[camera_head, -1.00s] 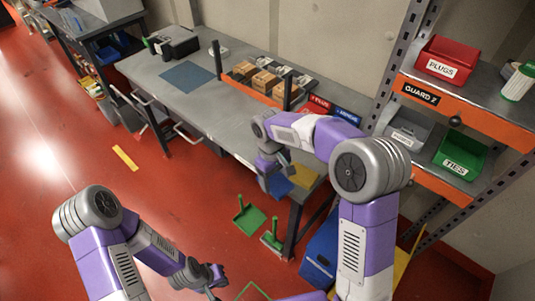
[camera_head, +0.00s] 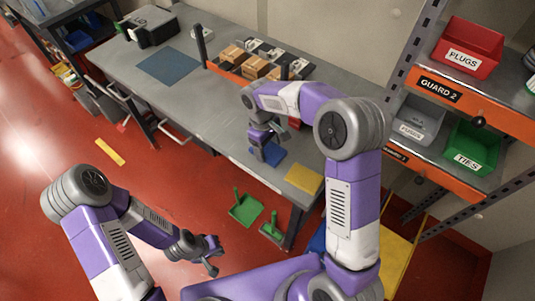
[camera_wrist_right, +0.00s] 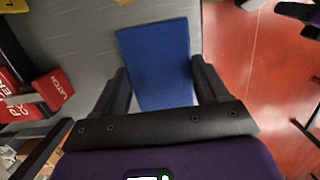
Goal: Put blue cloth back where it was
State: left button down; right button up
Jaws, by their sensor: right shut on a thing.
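The blue cloth (camera_head: 270,154) is at the right part of the grey workbench (camera_head: 222,117), near its front edge. In the right wrist view, the cloth (camera_wrist_right: 155,62) reaches out flat from between the two dark fingers. My right gripper (camera_head: 261,152) is shut on the cloth's near end, low over the bench top. The head view does not show clearly whether the cloth touches the bench. My left gripper (camera_head: 211,258) is low at the front, over the red floor, away from the cloth; its finger gap is unclear.
A yellow cloth (camera_head: 304,178) lies at the bench's right end. A blue-grey mat (camera_head: 168,66) and small boxes (camera_head: 255,67) are further back. A green dustpan (camera_head: 246,210) is on the floor. Shelves (camera_head: 445,170) stand right.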

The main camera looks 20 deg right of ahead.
aim_at(268, 155)
notch_tip(268, 155, down, 4)
jog(key=shift+f+b, duration=0.15)
jog(key=shift+b, duration=0.15)
jog(key=shift+f, duration=0.1)
jog(key=o, duration=0.9)
jog(key=shift+o, duration=0.2)
jog(key=r, duration=0.4)
jog(key=w+r+p, duration=0.1)
jog(key=r, duration=0.3)
jog(key=a+r+p, duration=0.1)
jog(key=r, duration=0.3)
jog(key=shift+w+r, duration=0.1)
jog(key=shift+w, duration=0.15)
jog(key=shift+p, duration=0.3)
